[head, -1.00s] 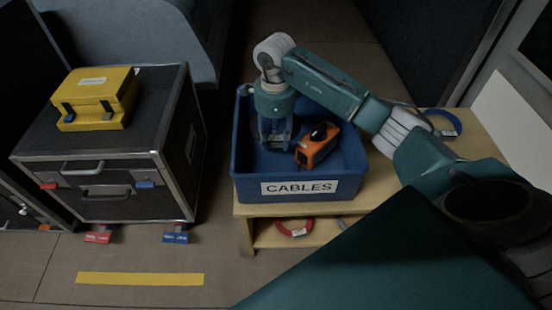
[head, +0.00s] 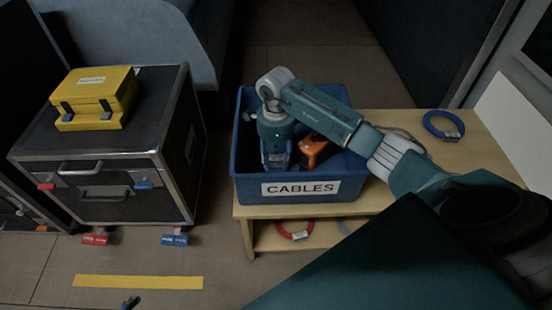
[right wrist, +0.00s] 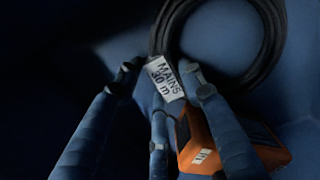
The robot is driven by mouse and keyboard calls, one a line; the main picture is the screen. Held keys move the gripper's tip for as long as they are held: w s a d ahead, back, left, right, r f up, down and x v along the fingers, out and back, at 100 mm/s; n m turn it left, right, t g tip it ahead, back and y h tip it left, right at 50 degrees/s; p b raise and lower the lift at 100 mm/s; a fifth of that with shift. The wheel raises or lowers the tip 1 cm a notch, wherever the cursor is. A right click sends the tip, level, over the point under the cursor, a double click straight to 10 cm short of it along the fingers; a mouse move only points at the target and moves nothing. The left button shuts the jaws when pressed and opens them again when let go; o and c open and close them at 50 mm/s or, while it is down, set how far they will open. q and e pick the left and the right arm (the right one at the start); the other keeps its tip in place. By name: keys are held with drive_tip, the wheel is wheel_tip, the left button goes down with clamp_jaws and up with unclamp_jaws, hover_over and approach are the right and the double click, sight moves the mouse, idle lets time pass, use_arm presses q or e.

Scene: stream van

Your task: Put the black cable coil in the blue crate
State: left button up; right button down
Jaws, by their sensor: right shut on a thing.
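The blue crate (head: 250,168), labelled CABLES, stands on a light wooden table. My right gripper (head: 276,160) points down inside it, towards its left part. In the right wrist view, the black cable coil (right wrist: 270,45) with a white "MAINS 30 m" tag is at my right gripper's fingertips (right wrist: 162,82), shut on the tag side of its ring. Blue crate surface shows behind it. In the head view the coil is hidden by my right arm and gripper. A small dark tip at the bottom edge appears to be my left gripper (head: 131,302); its jaws cannot be made out.
An orange and black device (head: 312,150) lies in the crate beside my right gripper; it also shows in the right wrist view (right wrist: 200,140). A blue coil (head: 443,124) lies on the table right of the crate. A red coil (head: 294,230) is on the lower shelf.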

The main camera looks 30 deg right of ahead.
use_arm(q)
drive_tip(key=shift+w, duration=0.1)
drive_tip(key=shift+w+d+r, duration=0.1)
drive_tip(key=shift+w+r, duration=0.1)
drive_tip(key=shift+w, duration=0.15)
use_arm(e)
drive_tip(key=c, duration=1.1)
unclamp_jaws()
drive_tip(key=shift+f, duration=0.1)
wheel_tip(320, 180, up, 4)
drive_tip(key=shift+w+r+p, duration=0.1)
drive_tip(key=shift+p, duration=0.45)
use_arm(q)
drive_tip(key=s, duration=0.1)
drive_tip(key=s+a+g+p, duration=0.1)
drive_tip(key=s, duration=0.1)
drive_tip(key=s+g, duration=0.1)
drive_tip(key=s, duration=0.1)
drive_tip(key=shift+s+a+r, duration=0.15)
drive_tip(key=shift+s+a, duration=0.1)
use_arm(e)
wheel_tip(320, 180, up, 8)
